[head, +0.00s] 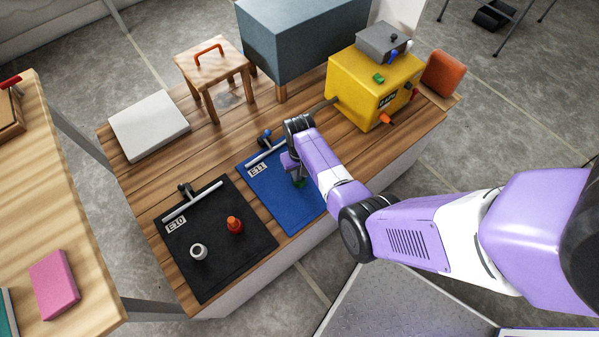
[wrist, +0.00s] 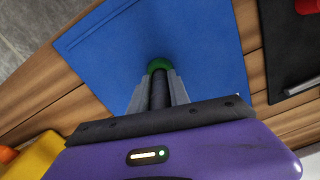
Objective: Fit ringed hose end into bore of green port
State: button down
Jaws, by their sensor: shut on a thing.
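My gripper (head: 297,176) is low over the blue mat (head: 262,180). In the wrist view its grey fingers (wrist: 159,92) are shut on a dark, rod-like piece (wrist: 160,88). A green round part (wrist: 157,65) shows at the far end of that piece, against the blue mat; it also shows in the head view (head: 299,183). I cannot tell whether this green part belongs to the held piece or stands on the mat. A green fitting (head: 379,78) is on top of the yellow machine (head: 350,85). No ring on the held piece can be made out.
Bars (head: 192,201) stand at the mats' backs. A wooden stool (head: 211,65), a blue-grey block (head: 305,45) and a white slab (head: 148,125) stand behind.

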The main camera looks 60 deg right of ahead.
jog(key=shift+f+b, duration=0.45)
jog(key=shift+f, duration=0.2)
jog(key=c, duration=1.1)
grip_release()
jog(key=shift+c, duration=0.2)
jog(key=shift+r, duration=0.15)
jog(key=shift+r+p, duration=0.95)
jog(key=shift+r, duration=2.85)
